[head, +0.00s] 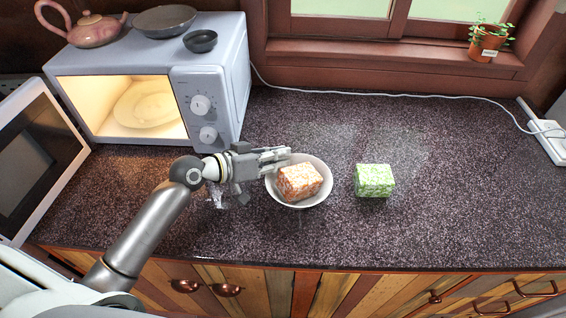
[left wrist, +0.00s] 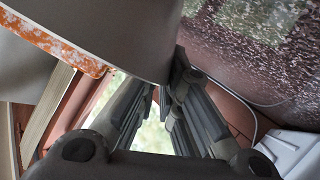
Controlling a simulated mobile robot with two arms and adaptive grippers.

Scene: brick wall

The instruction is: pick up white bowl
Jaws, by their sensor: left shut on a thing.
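The white bowl (head: 318,200) is on or just above the dark counter, and I cannot tell which. A block with an orange and white pattern (head: 300,182) is in it. My left gripper (head: 284,156) reaches in from the left and is shut on the bowl's upper left rim. In the left wrist view the bowl (left wrist: 110,30) is a large grey curved surface, with its edge between the fingers (left wrist: 168,82). My right gripper is not in view.
A green and white block (head: 374,180) lies right of the bowl. A microwave (head: 217,80) with its door open and a plate (head: 146,106) inside stands at the back left. A teapot (head: 90,27), a pan (head: 165,20) and a small dark bowl (head: 200,41) top it.

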